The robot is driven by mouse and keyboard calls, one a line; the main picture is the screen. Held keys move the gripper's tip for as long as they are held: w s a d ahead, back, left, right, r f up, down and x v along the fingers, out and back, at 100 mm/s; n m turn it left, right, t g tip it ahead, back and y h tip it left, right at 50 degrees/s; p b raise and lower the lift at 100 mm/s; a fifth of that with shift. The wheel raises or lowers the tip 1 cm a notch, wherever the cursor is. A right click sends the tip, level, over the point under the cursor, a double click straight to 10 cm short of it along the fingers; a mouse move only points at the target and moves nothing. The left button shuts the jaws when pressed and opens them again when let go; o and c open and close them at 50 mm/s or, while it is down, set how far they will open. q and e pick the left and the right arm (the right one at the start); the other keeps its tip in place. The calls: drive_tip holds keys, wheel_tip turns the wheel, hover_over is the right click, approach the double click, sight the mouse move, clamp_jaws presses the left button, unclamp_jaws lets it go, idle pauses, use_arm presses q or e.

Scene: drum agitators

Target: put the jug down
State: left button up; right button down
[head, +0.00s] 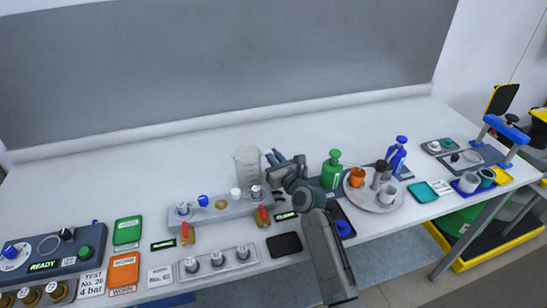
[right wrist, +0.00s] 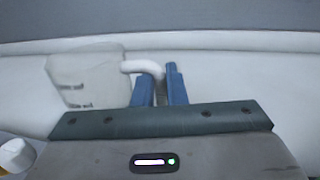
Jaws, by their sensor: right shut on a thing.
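The jug (head: 246,165) is a clear beaker-like vessel with a pale handle. In the head view it is upright behind the grey manifold block, left of my right gripper (head: 273,159). In the right wrist view the jug (right wrist: 85,78) is at the left, with its white handle (right wrist: 146,67) reaching between the blue fingers of my right gripper (right wrist: 160,90). The right gripper is shut on the handle. I cannot tell whether the jug's base touches the bench. My left gripper is not in view.
The grey manifold block (head: 222,206) with knobs and red-handled taps is in front of the jug. A green bottle (head: 332,168) and a round tray (head: 372,203) with cups stand to the right. The white bench (head: 130,170) is clear at the back left.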

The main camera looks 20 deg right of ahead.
drive_tip(key=c, duration=1.9)
unclamp_jaws()
drive_tip(key=shift+f, duration=0.15)
drive_tip(key=o, duration=0.4)
